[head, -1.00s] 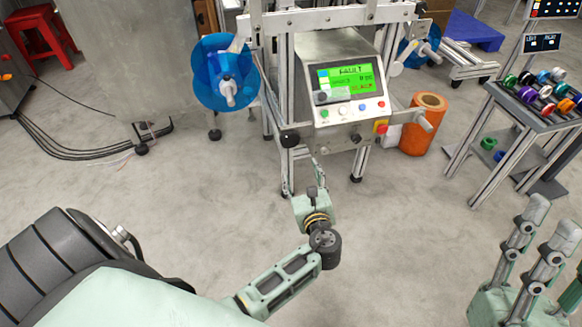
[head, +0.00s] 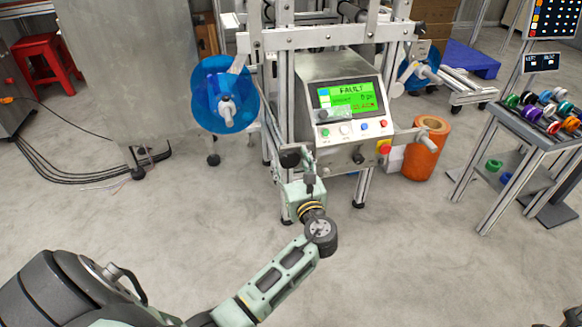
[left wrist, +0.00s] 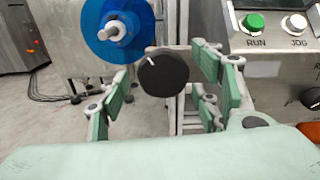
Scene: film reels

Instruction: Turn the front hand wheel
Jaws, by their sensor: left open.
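The front hand wheel is a black round knob with a white mark, low on the machine's left front side. It shows in the head view (head: 290,158) and in the left wrist view (left wrist: 163,74). My left gripper (head: 306,166) is just in front of the wheel. In the left wrist view its green fingers (left wrist: 166,82) are open, one on each side of the wheel. I cannot tell whether a finger touches it. My right gripper is not in view.
The control box (head: 340,105) reads FAULT and has several buttons just right of the wheel. A blue reel (head: 212,95) hangs at upper left. An orange roll (head: 424,150) stands to the right, near a rack of spools (head: 545,130). Floor in front is clear.

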